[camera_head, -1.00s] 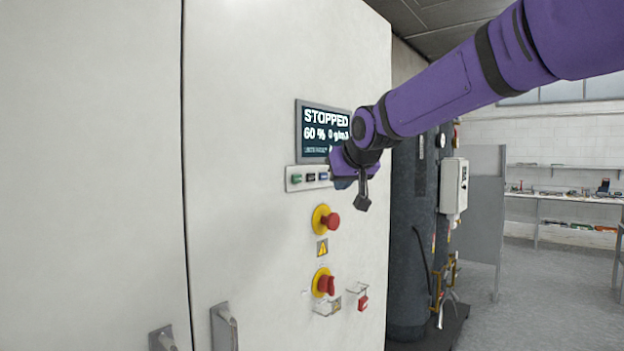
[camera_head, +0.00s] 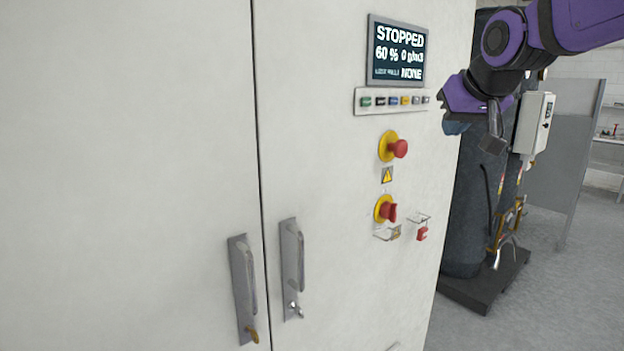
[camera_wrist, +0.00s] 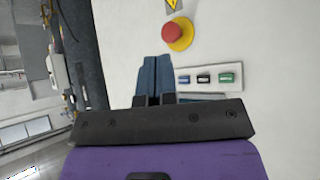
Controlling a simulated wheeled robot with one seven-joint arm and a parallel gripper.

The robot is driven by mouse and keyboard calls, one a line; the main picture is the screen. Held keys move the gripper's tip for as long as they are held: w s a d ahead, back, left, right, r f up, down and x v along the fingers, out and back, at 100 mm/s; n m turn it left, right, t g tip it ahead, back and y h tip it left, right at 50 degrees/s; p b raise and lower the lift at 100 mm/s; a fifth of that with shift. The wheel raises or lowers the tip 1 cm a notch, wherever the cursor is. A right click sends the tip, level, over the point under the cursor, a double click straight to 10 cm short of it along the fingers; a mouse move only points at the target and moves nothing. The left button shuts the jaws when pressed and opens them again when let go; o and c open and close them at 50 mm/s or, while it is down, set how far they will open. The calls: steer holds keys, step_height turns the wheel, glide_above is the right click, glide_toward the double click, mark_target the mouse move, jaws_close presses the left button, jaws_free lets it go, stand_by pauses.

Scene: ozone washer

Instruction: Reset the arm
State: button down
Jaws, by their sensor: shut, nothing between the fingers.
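My arm is purple and black and reaches in from the upper right of the head view. My gripper (camera_head: 457,127) is just right of the button strip, near the cabinet's right edge. In the wrist view, the blue-grey fingers of my gripper (camera_wrist: 153,80) are shut together with nothing between them. They point along the white cabinet front (camera_head: 330,180), beside the row of small coloured buttons (camera_head: 393,101). A red mushroom button on a yellow ring (camera_head: 397,148) lies beyond the fingertips. I cannot tell the exact gap to the panel.
The screen (camera_head: 397,50) reads STOPPED. A red rotary switch (camera_head: 387,210) and a small red padlock (camera_head: 422,233) sit lower on the panel. Two door handles (camera_head: 243,290) (camera_head: 292,268) stick out. A dark tank (camera_head: 468,225) and grey box (camera_head: 534,122) stand to the right.

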steer(key=s+d+f+g, duration=0.1)
steer(key=s+f, duration=0.5)
steer(key=s, duration=0.6)
steer(key=s+d+f+g, duration=0.1)
steer(key=s+f+g, duration=0.2)
steer(key=s, duration=1)
step_height(320, 180, down, 3)
steer(key=shift+d+f+m+h, duration=0.15)
steer(key=shift+d+m+h, duration=0.15)
steer(key=shift+d, duration=0.1)
